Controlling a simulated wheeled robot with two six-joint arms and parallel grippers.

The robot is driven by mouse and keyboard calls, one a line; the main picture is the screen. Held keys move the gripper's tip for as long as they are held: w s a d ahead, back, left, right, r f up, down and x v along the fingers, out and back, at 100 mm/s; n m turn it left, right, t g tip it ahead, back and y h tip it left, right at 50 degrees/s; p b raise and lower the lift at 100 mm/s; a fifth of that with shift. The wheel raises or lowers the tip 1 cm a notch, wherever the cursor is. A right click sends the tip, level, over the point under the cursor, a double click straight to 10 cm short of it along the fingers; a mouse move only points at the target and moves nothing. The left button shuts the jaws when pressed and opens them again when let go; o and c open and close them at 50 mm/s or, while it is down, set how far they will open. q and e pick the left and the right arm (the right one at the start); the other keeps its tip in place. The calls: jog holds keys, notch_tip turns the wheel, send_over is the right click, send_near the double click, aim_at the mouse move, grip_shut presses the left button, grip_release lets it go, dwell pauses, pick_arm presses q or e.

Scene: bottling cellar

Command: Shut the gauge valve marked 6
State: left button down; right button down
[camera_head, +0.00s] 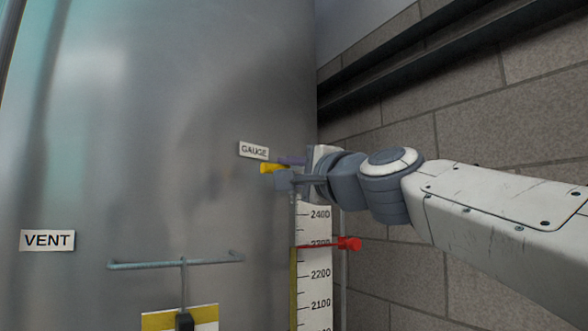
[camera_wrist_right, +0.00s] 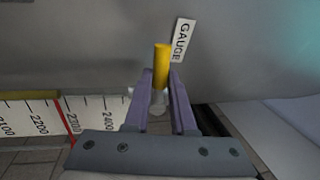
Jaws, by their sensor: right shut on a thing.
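The gauge valve has a yellow handle (camera_head: 270,168), beside a white GAUGE label (camera_head: 254,150) on the steel tank (camera_head: 180,120). I see no number 6 on it. In the right wrist view the yellow handle (camera_wrist_right: 161,66) stands up between the fingers, with the GAUGE label (camera_wrist_right: 182,40) to its right. My right gripper (camera_head: 287,170) is shut on the yellow handle, at the top of the level scale. Its fingers (camera_wrist_right: 160,95) hide the handle's lower part and most of the valve body. My left gripper is not in view.
The level scale (camera_head: 316,275) runs down below the gripper, with a red pointer (camera_head: 348,243) near 2300. A pipe T-bar (camera_head: 175,263) and a VENT label (camera_head: 47,240) are at lower left. A block wall (camera_head: 440,100) with dark rails stands close on the right.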

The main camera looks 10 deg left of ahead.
jog(key=shift+r, duration=0.15)
dwell(0.3)
jog(key=c, duration=0.8)
grip_release()
jog(key=shift+o, duration=0.2)
jog(key=b+v, duration=0.4)
jog(key=v, duration=0.6)
jog(key=shift+d+b, duration=0.15)
jog(key=shift+b, duration=0.15)
jog(key=shift+s, duration=0.1)
